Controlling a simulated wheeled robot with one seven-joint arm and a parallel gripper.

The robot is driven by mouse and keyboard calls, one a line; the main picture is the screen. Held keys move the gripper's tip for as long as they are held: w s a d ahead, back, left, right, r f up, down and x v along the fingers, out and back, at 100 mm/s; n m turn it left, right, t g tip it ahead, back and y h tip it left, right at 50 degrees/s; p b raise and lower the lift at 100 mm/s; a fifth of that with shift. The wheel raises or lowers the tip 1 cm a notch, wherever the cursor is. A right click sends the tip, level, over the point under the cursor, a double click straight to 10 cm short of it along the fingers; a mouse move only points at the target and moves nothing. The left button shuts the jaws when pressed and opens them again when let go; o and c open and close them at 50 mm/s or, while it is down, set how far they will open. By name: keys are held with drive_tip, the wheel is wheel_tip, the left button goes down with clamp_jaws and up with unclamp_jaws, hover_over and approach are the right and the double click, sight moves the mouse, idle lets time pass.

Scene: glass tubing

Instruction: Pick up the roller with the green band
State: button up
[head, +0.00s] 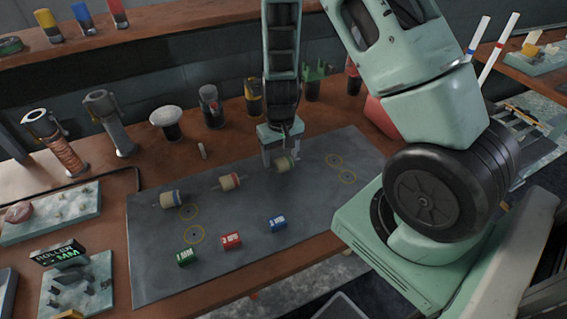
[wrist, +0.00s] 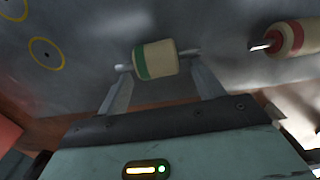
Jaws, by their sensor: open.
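The roller with the green band (wrist: 156,60) is cream-coloured with a metal axle. It lies on the grey mat, and in the wrist view it shows between my fingertips. In the head view this roller (head: 285,164) is partly hidden by my gripper (head: 280,156). My gripper (wrist: 157,68) is open, pointing down, its fingers near the two ends of the axle; whether they touch it, I cannot tell. The roller with the red band (wrist: 296,37) lies apart to one side, and also shows in the head view (head: 232,181). A roller with a blue band (head: 172,200) lies farther left.
The grey mat (head: 150,270) has yellow ring marks. Green (head: 188,257), red (head: 231,240) and blue (head: 277,224) small blocks stand along its front. Several tools and jars, such as a white-topped one (head: 166,118), stand behind. A ROLLER MM sign (head: 59,252) is at left.

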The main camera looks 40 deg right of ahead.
drive_tip(key=shift+c, duration=0.4)
drive_tip(key=c, duration=1)
drive_tip(key=shift+r, duration=0.1)
